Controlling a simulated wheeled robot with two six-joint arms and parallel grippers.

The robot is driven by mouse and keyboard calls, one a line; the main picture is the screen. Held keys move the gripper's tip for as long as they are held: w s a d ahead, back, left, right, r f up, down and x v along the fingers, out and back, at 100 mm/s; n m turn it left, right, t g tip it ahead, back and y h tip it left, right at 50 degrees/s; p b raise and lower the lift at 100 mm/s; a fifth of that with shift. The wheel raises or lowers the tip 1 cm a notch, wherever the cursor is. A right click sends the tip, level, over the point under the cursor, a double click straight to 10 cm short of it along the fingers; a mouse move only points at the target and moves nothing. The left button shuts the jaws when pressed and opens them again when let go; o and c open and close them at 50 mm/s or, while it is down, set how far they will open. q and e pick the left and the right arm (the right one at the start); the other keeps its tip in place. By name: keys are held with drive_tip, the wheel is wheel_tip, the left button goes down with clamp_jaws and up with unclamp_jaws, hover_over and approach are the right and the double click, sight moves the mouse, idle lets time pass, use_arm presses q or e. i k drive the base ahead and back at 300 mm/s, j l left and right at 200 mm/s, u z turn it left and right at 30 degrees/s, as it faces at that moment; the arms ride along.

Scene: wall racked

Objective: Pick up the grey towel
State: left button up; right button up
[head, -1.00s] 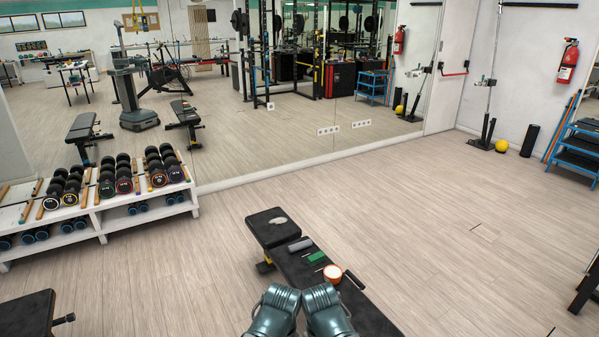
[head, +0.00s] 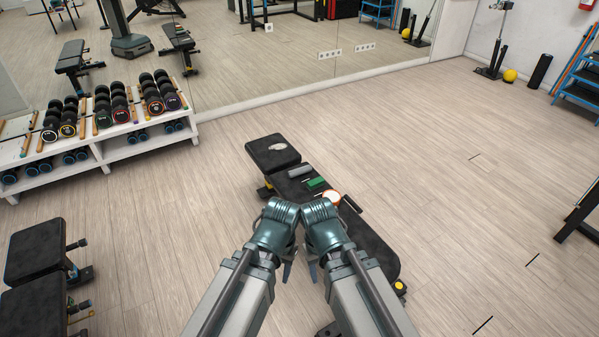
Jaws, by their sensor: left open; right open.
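A small grey roll, which looks like the grey towel (head: 300,171), lies across the far part of a black flat bench (head: 375,250). My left gripper (head: 287,272) and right gripper (head: 313,272) hang side by side over the near part of the bench, nearer to me than the towel and apart from it. Both are open and seem empty; their fingers are partly hidden by my wrists.
A white dumbbell rack (head: 118,155) stands at left, more benches (head: 37,242) at lower left. Floor right of the bench is clear.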

sight(296, 172)
drive_tip(key=z, duration=0.65)
drive_tip(key=i+j+z, duration=0.15)
drive_tip(key=j+z, duration=0.15)
drive_tip(key=i+j+z, duration=0.1)
drive_tip(key=j+z, duration=0.2)
drive_tip(key=i+j+z, duration=0.1)
drive_tip(key=j+z, duration=0.15)
drive_tip(key=j, duration=0.2)
drive_tip(key=j+z, duration=0.45)
drive_tip(key=j, duration=2.9)
